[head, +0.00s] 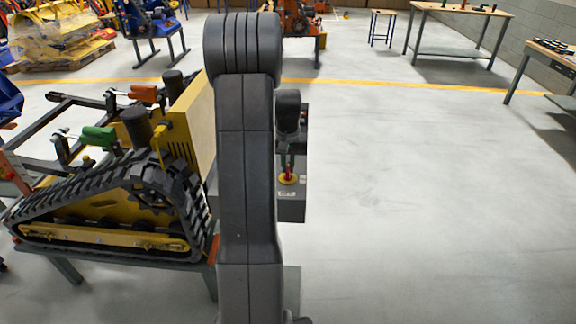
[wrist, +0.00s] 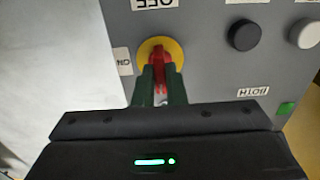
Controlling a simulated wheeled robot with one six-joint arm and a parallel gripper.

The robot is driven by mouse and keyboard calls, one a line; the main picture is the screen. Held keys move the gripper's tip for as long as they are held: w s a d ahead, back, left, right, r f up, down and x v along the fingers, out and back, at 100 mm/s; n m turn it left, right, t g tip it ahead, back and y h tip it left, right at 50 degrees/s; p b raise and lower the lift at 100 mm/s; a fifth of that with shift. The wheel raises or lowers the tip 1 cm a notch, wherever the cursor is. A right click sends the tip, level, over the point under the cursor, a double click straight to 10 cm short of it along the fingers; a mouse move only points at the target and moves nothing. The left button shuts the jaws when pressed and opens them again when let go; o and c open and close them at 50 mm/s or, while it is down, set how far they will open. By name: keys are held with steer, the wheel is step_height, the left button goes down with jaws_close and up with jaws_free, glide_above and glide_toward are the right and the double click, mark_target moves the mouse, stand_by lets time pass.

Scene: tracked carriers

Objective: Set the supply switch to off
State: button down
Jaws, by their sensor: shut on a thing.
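The supply switch (wrist: 161,52) is a red handle on a round yellow plate, set in a grey panel (wrist: 205,70). In the wrist view an upside-down OFF label (wrist: 155,3) is above it and a sideways ON label (wrist: 124,61) is to its left. The red handle runs roughly up and down there, in line with the OFF label. My gripper (wrist: 162,72) has its green fingers on both sides of the handle and is shut on it. In the head view the switch (head: 288,180) shows just below my gripper (head: 287,167), partly beside my arm.
A black button (wrist: 244,35), a pale button (wrist: 304,33), a BOTH label (wrist: 253,91) and a green piece (wrist: 286,109) are right of the switch. A yellow and black tracked carrier (head: 110,210) stands left of my arm. The floor (head: 430,200) to the right is clear.

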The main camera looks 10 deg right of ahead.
mark_target(288, 168)
steer(key=c, duration=1.5)
jaws_free()
step_height(288, 168, up, 14)
steer(key=shift+f+b, duration=0.1)
steer(key=shift+b, duration=0.45)
step_height(288, 168, down, 14)
steer(key=shift+f+p, duration=0.1)
steer(key=shift+p, duration=0.5)
steer(key=shift+r+m, duration=0.2)
steer(key=shift+m, duration=0.2)
steer(key=shift+n, duration=0.3)
